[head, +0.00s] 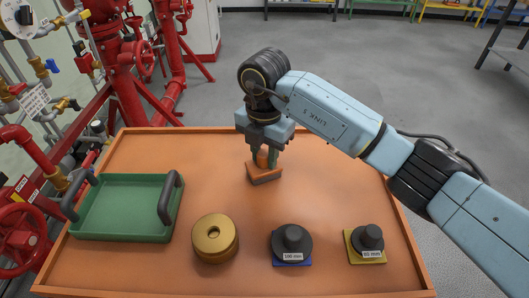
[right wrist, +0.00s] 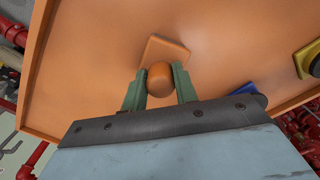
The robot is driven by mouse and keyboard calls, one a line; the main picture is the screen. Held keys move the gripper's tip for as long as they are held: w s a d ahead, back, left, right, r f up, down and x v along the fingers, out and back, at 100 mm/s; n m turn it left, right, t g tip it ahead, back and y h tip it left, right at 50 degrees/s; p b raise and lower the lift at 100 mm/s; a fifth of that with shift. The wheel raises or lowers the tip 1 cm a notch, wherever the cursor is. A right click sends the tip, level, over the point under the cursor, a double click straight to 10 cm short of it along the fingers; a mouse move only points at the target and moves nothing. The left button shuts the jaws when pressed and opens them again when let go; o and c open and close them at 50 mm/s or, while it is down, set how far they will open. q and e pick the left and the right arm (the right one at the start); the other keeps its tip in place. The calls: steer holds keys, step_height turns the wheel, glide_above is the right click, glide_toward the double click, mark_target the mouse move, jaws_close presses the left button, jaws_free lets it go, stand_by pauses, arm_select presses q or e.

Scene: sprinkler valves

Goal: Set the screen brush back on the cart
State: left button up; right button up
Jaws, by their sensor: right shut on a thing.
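The screen brush (head: 264,175) has an orange handle and a block-like base with a dark underside. It stands upright at the middle of the orange cart top (head: 150,265), and I cannot tell whether its base touches the surface. My right gripper (head: 265,157) comes down from above and is shut on the brush handle. In the right wrist view, the rounded orange handle of the brush (right wrist: 160,80) sits between the two green fingers of the right gripper (right wrist: 160,88). The square base shows beyond it. My left gripper is not in view.
A green tray (head: 125,238) with dark handles lies at the cart's left. A brass ring (head: 214,240), a dark knobbed part (head: 292,243) on a blue plate and a smaller one (head: 368,239) on a yellow plate line the front. Red pipework (head: 125,75) stands beyond the left edge.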

mark_target(265, 152)
steer(key=o, duration=0.5)
steer(key=shift+f, duration=0.15)
steer(key=o, duration=0.4)
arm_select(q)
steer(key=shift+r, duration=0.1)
arm_select(e)
steer(key=shift+o, duration=0.2)
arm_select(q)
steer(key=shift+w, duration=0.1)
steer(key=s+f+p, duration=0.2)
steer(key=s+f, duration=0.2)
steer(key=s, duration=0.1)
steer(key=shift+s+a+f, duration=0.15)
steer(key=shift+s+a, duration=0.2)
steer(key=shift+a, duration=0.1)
arm_select(e)
step_height(265, 152, up, 12)
steer(key=shift+r, duration=0.25)
